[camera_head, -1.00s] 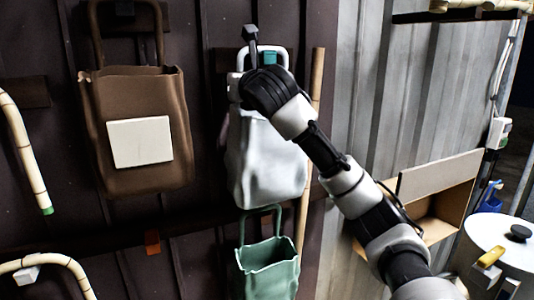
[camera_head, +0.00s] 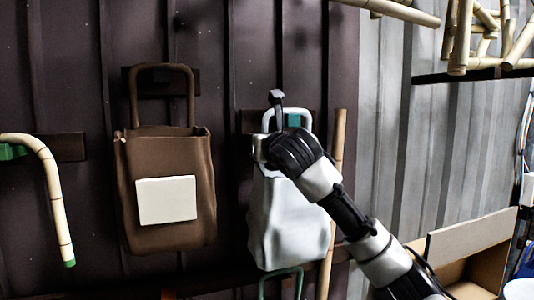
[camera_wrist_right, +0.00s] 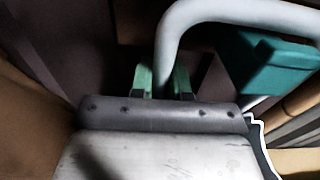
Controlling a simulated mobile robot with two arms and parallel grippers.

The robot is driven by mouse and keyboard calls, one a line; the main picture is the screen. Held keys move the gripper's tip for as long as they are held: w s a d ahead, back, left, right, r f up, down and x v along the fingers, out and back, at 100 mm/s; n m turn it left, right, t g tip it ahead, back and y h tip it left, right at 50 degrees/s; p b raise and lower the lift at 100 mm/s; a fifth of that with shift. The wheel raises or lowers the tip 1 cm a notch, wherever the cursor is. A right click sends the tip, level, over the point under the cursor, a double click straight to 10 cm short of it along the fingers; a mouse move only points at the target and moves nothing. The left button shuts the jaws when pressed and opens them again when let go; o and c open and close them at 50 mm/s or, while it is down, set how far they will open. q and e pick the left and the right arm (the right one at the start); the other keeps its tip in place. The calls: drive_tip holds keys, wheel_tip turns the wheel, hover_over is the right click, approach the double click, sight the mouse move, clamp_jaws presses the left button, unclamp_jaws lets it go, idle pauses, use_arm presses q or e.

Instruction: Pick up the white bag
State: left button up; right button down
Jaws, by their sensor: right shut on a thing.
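The white bag (camera_head: 290,220) hangs on the dark wall in the head view, its looped handle over a teal peg (camera_head: 293,120). My right gripper (camera_wrist_right: 162,82) is at the bag's handle; in the wrist view its two green fingertips stand on either side of the lower end of the white handle (camera_wrist_right: 185,25). It is shut on that handle. In the head view my right wrist covers the upper part of the bag and hides the fingers. My left gripper is in neither view.
A brown bag (camera_head: 165,215) with a pale patch hangs to the left. A green handle (camera_head: 280,275) shows below the white bag. A rattan pole (camera_head: 333,190) stands close on its right. A bent rattan piece (camera_head: 50,180) hangs far left. An open box (camera_head: 470,270) is at lower right.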

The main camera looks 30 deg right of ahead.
sight(266, 121)
drive_tip(key=shift+s+a+r, duration=0.1)
drive_tip(key=shift+s+r, duration=0.5)
drive_tip(key=shift+r, duration=0.15)
drive_tip(key=shift+w+r, duration=0.35)
drive_tip(key=shift+r, duration=0.3)
drive_tip(key=shift+s+r, duration=0.2)
drive_tip(key=shift+r, duration=1)
drive_tip(key=shift+w+r, duration=0.15)
drive_tip(key=shift+r, duration=0.45)
